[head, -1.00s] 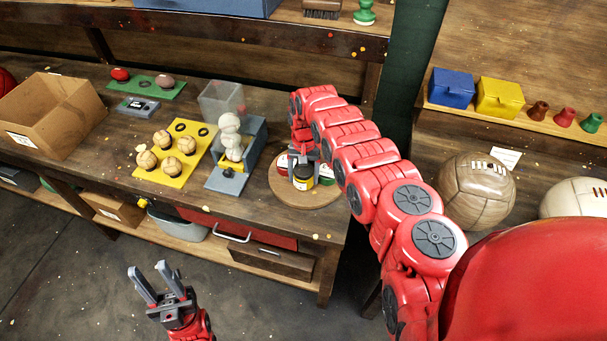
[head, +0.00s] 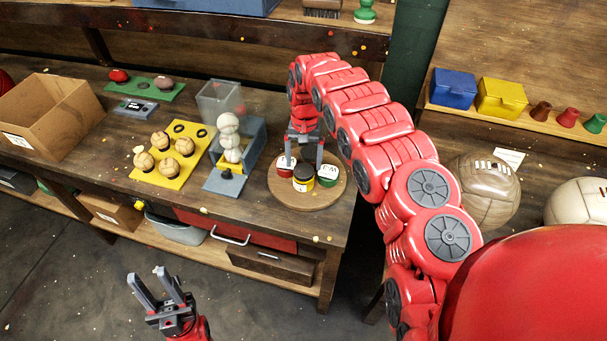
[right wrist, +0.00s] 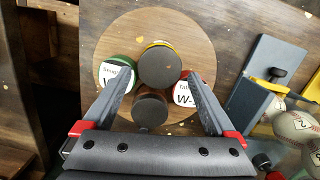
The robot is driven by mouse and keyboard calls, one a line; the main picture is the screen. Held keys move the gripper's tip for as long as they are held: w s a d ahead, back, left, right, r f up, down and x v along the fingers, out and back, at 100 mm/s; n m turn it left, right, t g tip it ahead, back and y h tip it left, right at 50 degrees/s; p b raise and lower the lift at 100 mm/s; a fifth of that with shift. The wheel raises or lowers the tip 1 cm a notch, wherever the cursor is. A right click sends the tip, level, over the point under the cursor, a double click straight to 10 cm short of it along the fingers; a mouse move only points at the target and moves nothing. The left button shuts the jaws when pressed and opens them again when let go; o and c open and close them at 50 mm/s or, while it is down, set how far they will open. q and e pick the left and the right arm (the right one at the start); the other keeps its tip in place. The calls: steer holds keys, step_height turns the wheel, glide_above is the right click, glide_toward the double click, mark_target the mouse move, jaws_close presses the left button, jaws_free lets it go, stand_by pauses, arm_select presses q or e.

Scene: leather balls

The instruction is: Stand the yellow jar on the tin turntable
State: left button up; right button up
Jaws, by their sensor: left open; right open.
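The yellow jar (head: 303,184), with a dark lid and pale label, stands upright on the round wooden-topped turntable (head: 332,197), toward its front edge. In the right wrist view its dark lid (right wrist: 160,66) hides most of it. A red jar (head: 285,170) and a green jar (head: 327,179) with white lids stand on either side. Another dark-lidded thing (right wrist: 150,110) shows between them in the wrist view. My right gripper (head: 304,163) is open above the jars, its fingers spread and empty. My left gripper (head: 157,289) is open and empty, over the floor in front of the bench.
Left of the turntable are a grey stand with a white ball stack (head: 229,140), a yellow tray of balls (head: 160,178) and a cardboard box (head: 55,115). Leather balls (head: 484,190) lie on the right bench. The bench front beside the turntable is clear.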

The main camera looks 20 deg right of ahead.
mark_target(304, 167)
steer(key=r, duration=0.1)
steer(key=r+b, duration=0.1)
steer(key=r, duration=0.2)
steer(key=shift+w+r+b, duration=0.15)
steer(key=shift+w+b, duration=0.15)
steer(key=shift+b, duration=0.05)
steer(key=shift+d+r, duration=0.1)
steer(key=shift+r, duration=0.5)
steer(key=shift+r, duration=0.15)
